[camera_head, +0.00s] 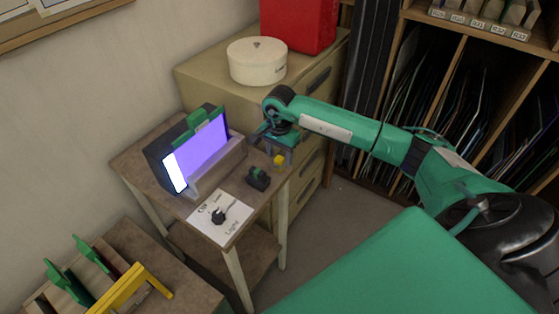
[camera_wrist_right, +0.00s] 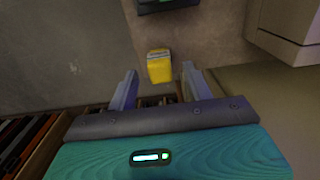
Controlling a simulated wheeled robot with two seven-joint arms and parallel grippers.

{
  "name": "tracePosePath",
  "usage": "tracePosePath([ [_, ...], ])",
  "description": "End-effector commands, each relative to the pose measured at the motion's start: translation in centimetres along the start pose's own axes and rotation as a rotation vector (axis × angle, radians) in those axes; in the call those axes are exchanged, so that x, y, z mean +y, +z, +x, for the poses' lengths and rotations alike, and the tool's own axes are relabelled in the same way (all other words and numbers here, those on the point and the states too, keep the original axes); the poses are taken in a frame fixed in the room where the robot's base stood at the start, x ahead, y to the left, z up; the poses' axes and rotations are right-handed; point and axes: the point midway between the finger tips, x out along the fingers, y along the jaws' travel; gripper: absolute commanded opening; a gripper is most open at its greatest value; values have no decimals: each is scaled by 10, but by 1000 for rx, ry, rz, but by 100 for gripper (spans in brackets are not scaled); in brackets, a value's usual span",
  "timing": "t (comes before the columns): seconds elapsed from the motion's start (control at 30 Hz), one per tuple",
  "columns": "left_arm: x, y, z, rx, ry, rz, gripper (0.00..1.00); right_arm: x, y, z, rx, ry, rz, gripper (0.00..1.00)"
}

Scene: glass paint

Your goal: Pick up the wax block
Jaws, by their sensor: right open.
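The wax block, a small yellow block with a greyish band at one end, sits near the right edge of the small wooden table (camera_head: 135,160). It shows in the head view (camera_head: 279,160) and in the wrist view (camera_wrist_right: 159,68). My right gripper (camera_head: 280,151) is over that table edge, just above the block. In the wrist view its two fingers are spread apart, with the block in line with the gap between them. Nothing is between the fingertips that I can see as held. My left gripper is not in view.
A dark green-black object (camera_head: 258,178) sits close to the block. A lit purple panel (camera_head: 203,150) with a green clip stands behind it, and a white card with a dark knob (camera_head: 220,216) lies in front. A drawer cabinet (camera_head: 210,80) stands behind the table.

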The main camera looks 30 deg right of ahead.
Motion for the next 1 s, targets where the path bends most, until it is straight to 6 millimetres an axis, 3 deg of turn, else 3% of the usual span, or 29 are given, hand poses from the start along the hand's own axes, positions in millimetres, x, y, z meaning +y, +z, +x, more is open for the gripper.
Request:
tracePosePath([
  [0.17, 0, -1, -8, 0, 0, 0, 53, 0, 0, 18, -1, 2, 1, 51],
  [0.4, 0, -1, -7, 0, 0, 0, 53, 0, 0, 20, 0, 0, 0, 51],
  [0.67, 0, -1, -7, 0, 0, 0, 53, 0, 0, 20, 0, 0, 0, 2],
  [1.0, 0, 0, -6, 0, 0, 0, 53, 0, 0, 18, 1, -1, 0, 2],
])
